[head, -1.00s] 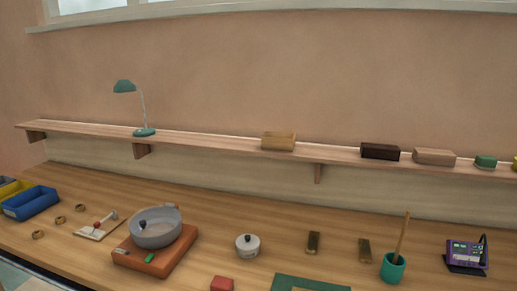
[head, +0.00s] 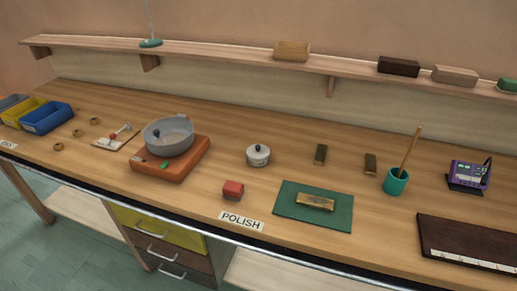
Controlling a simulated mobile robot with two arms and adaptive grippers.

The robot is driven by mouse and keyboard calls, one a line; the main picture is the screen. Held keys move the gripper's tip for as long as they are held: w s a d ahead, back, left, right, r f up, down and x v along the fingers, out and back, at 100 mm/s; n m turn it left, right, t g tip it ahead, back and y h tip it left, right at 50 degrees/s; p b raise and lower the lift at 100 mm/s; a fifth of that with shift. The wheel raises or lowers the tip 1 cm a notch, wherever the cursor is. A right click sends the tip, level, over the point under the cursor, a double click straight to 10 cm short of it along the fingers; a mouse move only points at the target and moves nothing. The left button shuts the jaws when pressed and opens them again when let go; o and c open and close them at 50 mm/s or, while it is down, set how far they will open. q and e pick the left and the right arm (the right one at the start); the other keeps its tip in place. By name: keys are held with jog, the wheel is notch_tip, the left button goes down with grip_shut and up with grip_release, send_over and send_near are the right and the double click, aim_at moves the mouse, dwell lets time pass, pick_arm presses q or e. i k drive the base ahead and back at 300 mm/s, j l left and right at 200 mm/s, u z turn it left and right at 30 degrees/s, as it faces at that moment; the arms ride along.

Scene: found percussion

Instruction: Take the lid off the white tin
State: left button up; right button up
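The white tin (head: 258,159) is a small round pot standing upright on the wooden bench, right of the grey pan. Its lid (head: 258,149) sits on top and has a dark round knob. The tin stands free, with nothing touching it. Neither of my grippers shows in the head view.
A grey pan (head: 168,137) on an orange base (head: 187,163) stands left of the tin. A teal cup (head: 396,184) holding a stick stands right. Bare bench surrounds the tin.

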aim_at(257, 152)
jog(key=j+z, duration=0.15)
jog(key=z, duration=0.8)
jog(key=j+z, duration=0.35)
jog(key=k+j+z, duration=0.1)
jog(key=j+z, duration=0.25)
jog(key=j, duration=0.2)
jog(key=k+j+z, duration=0.15)
jog(key=j+z, duration=0.2)
jog(key=j, duration=0.1)
